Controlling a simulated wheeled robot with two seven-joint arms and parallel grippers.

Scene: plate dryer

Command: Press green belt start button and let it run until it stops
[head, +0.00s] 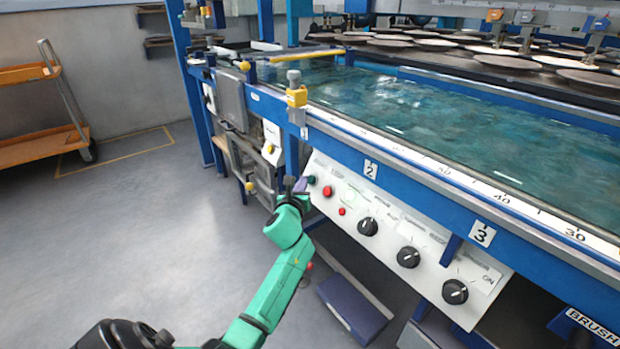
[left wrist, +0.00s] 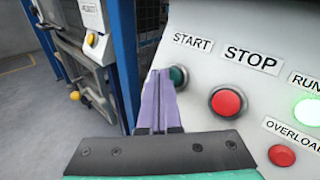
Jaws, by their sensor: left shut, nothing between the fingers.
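The green start button (head: 311,180) is at the left end of the white control panel (head: 395,228). In the left wrist view the green button (left wrist: 179,76) sits under the START label. My left gripper (head: 299,185) is shut and empty, its tips at the button. In the left wrist view its purple fingers (left wrist: 158,78) overlap the button's left edge; I cannot tell whether they touch it. The red stop button (left wrist: 226,102) is right of it. The RUN light (left wrist: 309,112) glows green. My right gripper is not in view.
A red overload light (left wrist: 282,155) is below the stop button. Black knobs (head: 408,257) line the panel. An orange cart (head: 40,148) stands far left; the floor between is clear.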

